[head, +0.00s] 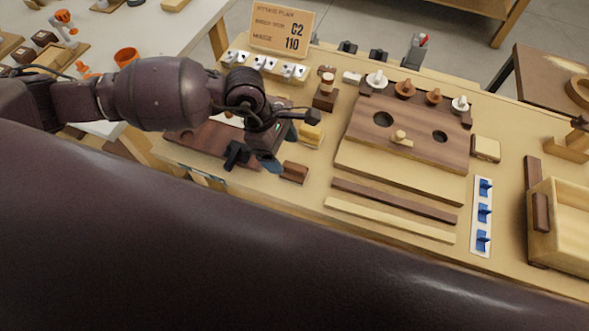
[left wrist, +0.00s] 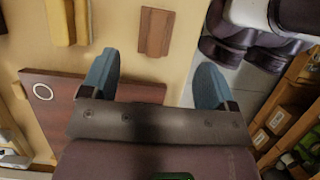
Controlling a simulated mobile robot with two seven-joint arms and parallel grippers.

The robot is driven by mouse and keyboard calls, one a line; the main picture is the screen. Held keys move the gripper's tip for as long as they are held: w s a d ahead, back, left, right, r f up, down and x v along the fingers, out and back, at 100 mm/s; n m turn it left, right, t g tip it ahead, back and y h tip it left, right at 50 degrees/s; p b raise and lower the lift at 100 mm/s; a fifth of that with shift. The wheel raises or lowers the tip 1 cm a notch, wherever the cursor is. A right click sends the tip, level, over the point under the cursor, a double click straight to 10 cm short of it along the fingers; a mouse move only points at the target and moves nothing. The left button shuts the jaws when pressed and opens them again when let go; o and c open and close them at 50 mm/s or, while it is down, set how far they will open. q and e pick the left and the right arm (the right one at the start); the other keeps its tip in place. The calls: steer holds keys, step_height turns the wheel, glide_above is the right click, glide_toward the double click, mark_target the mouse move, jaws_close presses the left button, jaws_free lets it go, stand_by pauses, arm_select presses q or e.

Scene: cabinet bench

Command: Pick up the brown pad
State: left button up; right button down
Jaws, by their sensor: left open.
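The brown pad (head: 294,172) is a small flat dark-wood piece lying on the light wooden bench, just right of my left gripper in the head view. In the left wrist view the brown pad (left wrist: 156,31) lies at the top centre, beyond the fingertips and between their lines. My left gripper (head: 254,160) is open and empty above the bench, apart from the pad. Its two blue-grey fingers (left wrist: 157,78) are spread wide in the left wrist view. My right gripper is not in view.
A dark-wood board (head: 210,143) lies beneath my left gripper. Yellow blocks (head: 311,134) stand close behind the pad. A board with holes (head: 405,135), long strips (head: 392,200) and a wooden tray (head: 562,232) lie to the right. Shelves sit below the bench edge.

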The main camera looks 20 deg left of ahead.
mark_target(292, 165)
arm_select(q)
steer(key=shift+x, duration=1.1)
steer(key=shift+d+f, duration=0.25)
steer(key=shift+f, duration=0.4)
steer(key=x, duration=0.4)
steer(key=shift+w, duration=0.2)
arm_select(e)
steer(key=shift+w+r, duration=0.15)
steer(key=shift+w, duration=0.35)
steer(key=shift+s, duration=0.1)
